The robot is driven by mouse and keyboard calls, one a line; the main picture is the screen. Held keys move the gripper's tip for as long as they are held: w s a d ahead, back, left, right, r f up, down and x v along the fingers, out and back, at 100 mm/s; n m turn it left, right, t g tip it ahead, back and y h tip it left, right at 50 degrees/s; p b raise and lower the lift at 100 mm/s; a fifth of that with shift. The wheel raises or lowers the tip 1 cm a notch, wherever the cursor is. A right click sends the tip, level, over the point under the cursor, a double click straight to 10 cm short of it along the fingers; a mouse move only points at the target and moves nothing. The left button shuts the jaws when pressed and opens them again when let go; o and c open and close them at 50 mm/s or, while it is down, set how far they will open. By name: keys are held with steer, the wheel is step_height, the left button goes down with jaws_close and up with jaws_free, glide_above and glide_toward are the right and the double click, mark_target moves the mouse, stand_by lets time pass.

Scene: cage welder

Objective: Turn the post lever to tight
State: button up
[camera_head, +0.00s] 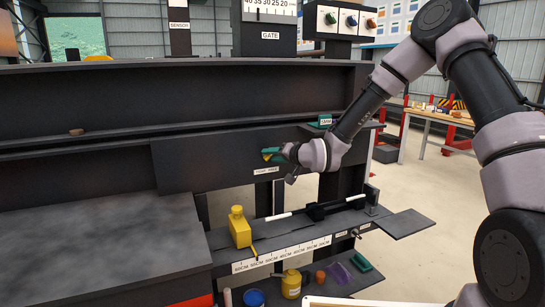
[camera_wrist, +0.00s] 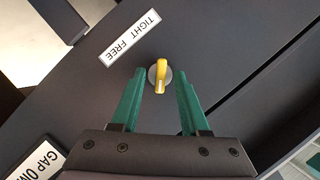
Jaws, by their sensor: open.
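The post lever (camera_wrist: 160,76) is a small yellow handle on a round grey base, set in a dark panel. In the wrist view it points roughly up and down the picture. A white label (camera_wrist: 131,38) reading TIGHT and FREE lies up and left of it; I cannot tell which word the lever points to. My gripper (camera_wrist: 160,84) is open, with one green finger on each side of the lever and a gap to each. In the head view my gripper (camera_head: 272,155) is at the dark front panel, above the label (camera_head: 267,170), and mostly hides the lever.
A yellow bottle (camera_head: 240,228) stands on the lower shelf, beside a white ruler strip (camera_head: 282,255). A black-and-white rod (camera_head: 315,210) lies right of it. Cups and a yellow can (camera_head: 291,284) stand below.

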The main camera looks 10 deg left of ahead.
steer(key=shift+c, duration=0.3)
jaws_close()
steer(key=shift+a+n, duration=0.1)
steer(key=shift+n, duration=0.2)
steer(key=shift+s+a+n+t+h, duration=0.15)
steer(key=shift+n+t+h, duration=0.8)
steer(key=shift+n, duration=1)
steer(key=shift+s+a+n+t+h, duration=0.15)
steer(key=shift+n+t+h, duration=0.3)
steer(key=shift+n+h, duration=1.2)
steer(key=shift+s+a+n+t+h, duration=0.15)
steer(key=shift+n+t+h, duration=0.65)
steer(key=shift+n, duration=1.4)
steer(key=shift+w, duration=0.1)
